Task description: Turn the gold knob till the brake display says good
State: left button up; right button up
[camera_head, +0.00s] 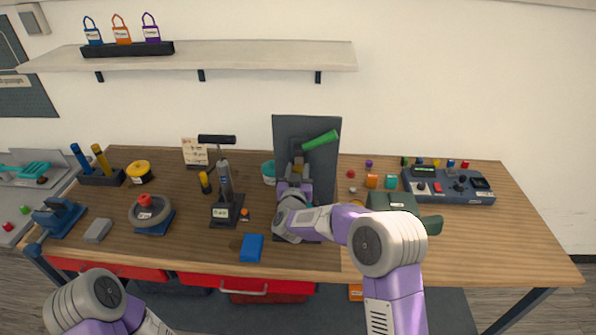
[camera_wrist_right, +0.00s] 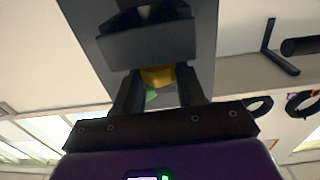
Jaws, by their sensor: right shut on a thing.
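The gold knob (camera_wrist_right: 157,77) shows in the right wrist view between the fingers of my right gripper (camera_wrist_right: 160,88). The gripper is shut on it, under a dark block on a grey upright panel (camera_wrist_right: 85,22). In the head view my right gripper (camera_head: 297,181) is at the front of this panel (camera_head: 325,128), below a green-gripped lever (camera_head: 320,140). The knob is a small yellowish patch (camera_head: 298,168) there, partly hidden. I can make out no readable brake display. My left gripper is out of view; only its arm shows at lower left.
A blue block (camera_head: 252,247) lies near the front edge. A control console (camera_head: 448,185) sits at the right, its screen too small to read. The table's right front is clear.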

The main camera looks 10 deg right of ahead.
jog(key=shift+w+a+m+g+h+p, duration=0.15)
jog(key=shift+m+g+h+p, duration=0.45)
jog(key=shift+m+g+h, duration=0.8)
jog(key=shift+a+m+g+h+p, duration=0.15)
jog(key=shift+m+g+h+p, duration=0.4)
jog(key=shift+m+h, duration=1)
jog(key=shift+n+h, duration=0.35)
jog(key=shift+h, duration=0.2)
jog(key=o, duration=1.1)
jog(key=shift+c, duration=0.2)
jog(key=v, duration=0.7)
jog(key=shift+s+a, duration=0.2)
